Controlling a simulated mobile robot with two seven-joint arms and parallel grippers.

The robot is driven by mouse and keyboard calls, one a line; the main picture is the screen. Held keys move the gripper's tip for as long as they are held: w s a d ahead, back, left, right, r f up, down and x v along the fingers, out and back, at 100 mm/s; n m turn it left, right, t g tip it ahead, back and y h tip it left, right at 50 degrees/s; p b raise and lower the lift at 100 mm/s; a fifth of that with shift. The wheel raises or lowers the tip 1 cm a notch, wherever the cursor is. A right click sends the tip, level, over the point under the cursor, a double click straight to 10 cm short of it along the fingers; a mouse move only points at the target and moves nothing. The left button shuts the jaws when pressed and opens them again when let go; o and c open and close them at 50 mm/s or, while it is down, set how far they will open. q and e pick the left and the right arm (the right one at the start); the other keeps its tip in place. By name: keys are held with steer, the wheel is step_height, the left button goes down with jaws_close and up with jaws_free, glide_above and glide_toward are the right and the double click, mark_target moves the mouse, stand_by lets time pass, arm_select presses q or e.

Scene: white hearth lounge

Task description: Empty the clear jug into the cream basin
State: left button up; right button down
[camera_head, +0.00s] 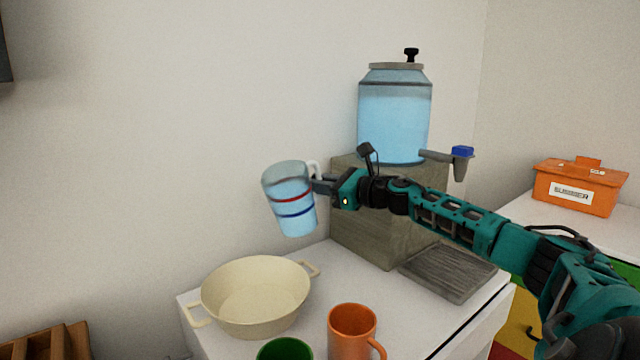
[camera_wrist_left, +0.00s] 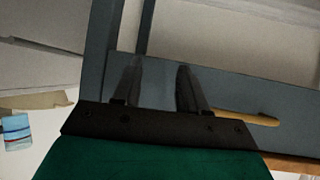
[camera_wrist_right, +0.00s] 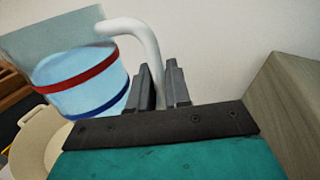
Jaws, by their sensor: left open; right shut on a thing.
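The clear jug (camera_head: 289,199) has a red and a blue band and holds light blue liquid. My right gripper (camera_head: 318,186) is shut on the jug's white handle and holds it in the air, tilted a little to the left. The jug also shows in the right wrist view (camera_wrist_right: 82,80), with the handle at the fingers (camera_wrist_right: 162,84). The cream basin (camera_head: 257,296) stands on the white counter, below and slightly left of the jug. Its visible inside looks empty. My left gripper (camera_wrist_left: 155,85) is open and empty, away from the basin, and is outside the head view.
An orange mug (camera_head: 352,330) and a green cup (camera_head: 285,350) stand at the counter's front, right of the basin. A drinks dispenser (camera_head: 394,115) stands on a wooden block (camera_head: 370,235) at the back. A grey drip tray (camera_head: 450,272) lies right. An orange box (camera_head: 580,187) is far right.

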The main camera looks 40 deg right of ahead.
mark_target(321, 199)
steer(key=shift+d+f+b, duration=0.1)
steer(key=shift+f+b, duration=0.8)
steer(key=shift+f, duration=0.1)
steer(key=shift+d+f+n+b, duration=0.1)
steer(key=shift+f+n+b, duration=0.4)
steer(key=shift+f+b, duration=0.75)
steer(key=shift+r+n+p, duration=0.65)
steer(key=shift+n+p, duration=0.05)
steer(key=shift+p, duration=0.4)
steer(key=shift+r+n+g+h+p, duration=0.35)
steer(key=shift+r+n+p, duration=0.2)
steer(key=shift+n+p, duration=0.35)
steer(key=shift+f, duration=0.1)
steer(key=shift+a+n+h, duration=0.35)
steer(key=shift+a+n, duration=0.05)
steer(key=shift+n, duration=0.4)
